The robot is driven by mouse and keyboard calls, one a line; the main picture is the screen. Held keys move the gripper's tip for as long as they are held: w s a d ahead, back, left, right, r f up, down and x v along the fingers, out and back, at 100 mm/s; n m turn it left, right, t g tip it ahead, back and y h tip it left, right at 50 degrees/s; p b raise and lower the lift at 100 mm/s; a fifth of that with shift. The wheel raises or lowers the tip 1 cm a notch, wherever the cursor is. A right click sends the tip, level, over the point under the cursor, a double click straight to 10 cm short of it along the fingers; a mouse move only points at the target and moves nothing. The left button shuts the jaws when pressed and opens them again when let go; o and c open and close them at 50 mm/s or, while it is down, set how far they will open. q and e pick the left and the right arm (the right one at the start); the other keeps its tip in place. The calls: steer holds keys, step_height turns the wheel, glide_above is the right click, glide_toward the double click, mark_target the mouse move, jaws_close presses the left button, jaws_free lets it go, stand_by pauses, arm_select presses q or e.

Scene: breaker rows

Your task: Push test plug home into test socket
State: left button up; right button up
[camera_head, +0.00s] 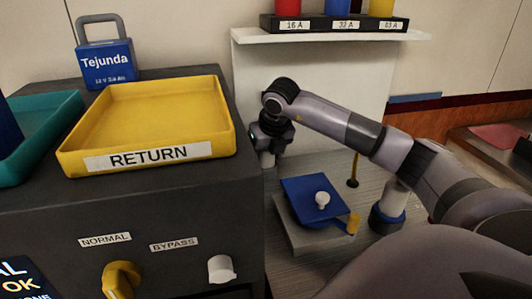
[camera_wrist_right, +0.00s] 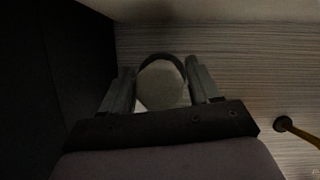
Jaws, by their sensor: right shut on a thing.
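My right gripper (camera_head: 268,158) reaches down behind the dark cabinet's right side, low over the grey ribbed surface. In the right wrist view my right gripper (camera_wrist_right: 162,88) is shut on a pale, round-ended thing (camera_wrist_right: 160,86), which I take to be the test plug. A dark curved rim (camera_wrist_right: 160,57) shows just beyond it; it may be the test socket, but I cannot tell. How far the plug sits in it is hidden. In the head view the cabinet edge and gripper hide most of the plug. My left gripper is not in view.
The dark cabinet (camera_head: 150,215) stands close left of my right gripper, with a yellow RETURN tray (camera_head: 218,140) on top. A blue block with a white knob (camera_head: 305,188) sits right of the gripper. A yellow rod with a black foot (camera_head: 353,182) stands behind. A shelf (camera_head: 330,36) is above.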

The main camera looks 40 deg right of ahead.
mark_target(271, 170)
steer(key=o, duration=1.2)
steer(key=shift+o, duration=0.2)
steer(key=v, duration=0.7)
steer(key=shift+r, duration=0.1)
steer(key=shift+s, duration=0.1)
